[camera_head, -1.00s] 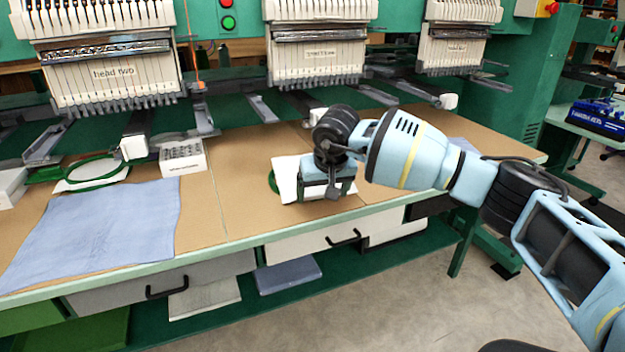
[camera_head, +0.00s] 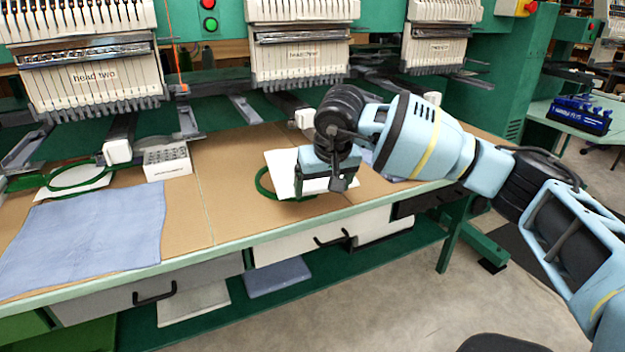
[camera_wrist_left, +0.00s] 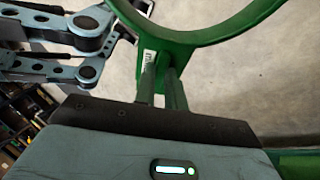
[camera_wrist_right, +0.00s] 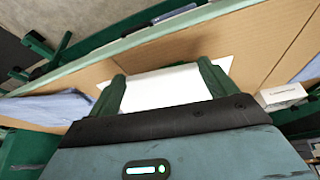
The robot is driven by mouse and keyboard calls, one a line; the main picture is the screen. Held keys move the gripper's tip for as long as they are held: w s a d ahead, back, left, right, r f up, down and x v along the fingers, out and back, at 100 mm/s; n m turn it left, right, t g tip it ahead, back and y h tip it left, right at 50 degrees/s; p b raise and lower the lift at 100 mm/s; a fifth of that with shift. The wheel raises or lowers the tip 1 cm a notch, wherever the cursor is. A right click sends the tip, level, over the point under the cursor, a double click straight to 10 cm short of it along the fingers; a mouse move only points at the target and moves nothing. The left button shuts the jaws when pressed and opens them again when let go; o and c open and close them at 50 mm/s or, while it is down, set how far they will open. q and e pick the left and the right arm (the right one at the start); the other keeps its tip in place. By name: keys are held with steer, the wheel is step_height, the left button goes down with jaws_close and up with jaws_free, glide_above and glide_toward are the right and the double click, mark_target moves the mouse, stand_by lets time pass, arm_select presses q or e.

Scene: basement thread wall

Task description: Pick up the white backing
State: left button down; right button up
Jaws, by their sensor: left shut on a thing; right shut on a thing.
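The white backing (camera_head: 283,172) is a flat white sheet in the head view, partly hidden behind my right gripper (camera_head: 328,184). In the right wrist view the backing (camera_wrist_right: 165,88) lies between the fingers of my right gripper (camera_wrist_right: 163,85), which is shut on it. A green hoop (camera_head: 262,186) shows around the backing's left and lower edges in the head view, by the tan table (camera_head: 228,215). My left gripper (camera_wrist_left: 160,85) shows only in its wrist view, shut on another green hoop (camera_wrist_left: 195,38) with a small white label, over grey floor.
A blue cloth (camera_head: 95,235) lies on the table at left. Behind it are another green hoop (camera_head: 52,184) with white material and a small white box (camera_head: 167,162). White embroidery heads (camera_head: 300,60) hang along the back. Drawers (camera_head: 290,244) sit under the table edge.

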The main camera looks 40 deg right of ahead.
steer(key=s+a+r, duration=0.1)
steer(key=s, duration=1)
